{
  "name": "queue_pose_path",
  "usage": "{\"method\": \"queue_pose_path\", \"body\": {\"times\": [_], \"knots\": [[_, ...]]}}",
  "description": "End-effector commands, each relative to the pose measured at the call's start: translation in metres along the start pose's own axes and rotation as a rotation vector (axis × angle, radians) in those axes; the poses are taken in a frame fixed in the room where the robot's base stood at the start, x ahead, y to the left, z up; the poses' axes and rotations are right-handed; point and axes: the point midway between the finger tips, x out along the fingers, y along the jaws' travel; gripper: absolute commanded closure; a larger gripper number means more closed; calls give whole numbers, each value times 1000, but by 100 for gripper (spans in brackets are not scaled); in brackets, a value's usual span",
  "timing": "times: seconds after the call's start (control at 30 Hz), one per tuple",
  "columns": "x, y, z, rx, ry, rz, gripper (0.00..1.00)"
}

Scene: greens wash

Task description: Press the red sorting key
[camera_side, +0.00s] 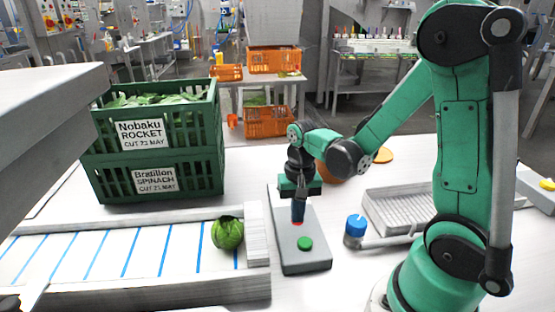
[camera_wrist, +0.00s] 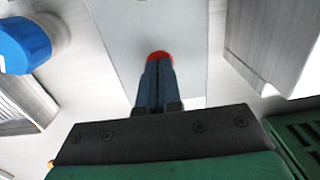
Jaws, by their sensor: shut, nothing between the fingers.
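The red sorting key (camera_wrist: 158,54) shows just beyond my fingertips in the wrist view, partly hidden by them. In the side view only a sliver of red (camera_side: 298,223) shows under the fingertips. My gripper (camera_side: 298,218) is shut and empty, pointing down over the key; its fingers also show in the wrist view (camera_wrist: 156,72). The tips look to be at or just above the key; I cannot tell whether they touch it. The grey key panel (camera_side: 310,263) lies flat on the table. A green key (camera_side: 305,243) sits nearer its front end.
A conveyor with blue stripes (camera_side: 150,262) stands left of the panel, with a green lettuce (camera_side: 227,233) at its end. Green crates (camera_side: 207,165) stand behind. A blue-capped jar (camera_side: 355,232) and a grey ribbed tray (camera_side: 395,208) are to the right.

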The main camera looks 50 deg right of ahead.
Motion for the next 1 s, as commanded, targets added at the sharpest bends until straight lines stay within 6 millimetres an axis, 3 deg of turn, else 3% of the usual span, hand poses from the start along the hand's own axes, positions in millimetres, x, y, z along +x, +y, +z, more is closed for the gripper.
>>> {"method": "queue_pose_path", "body": {"times": [0.17,0.37,1.0], "knots": [[4,-1,0,-1,12,-8,100],[-7,-1,-1,-1,11,-8,100],[-111,0,1,1,4,-2,100]]}}
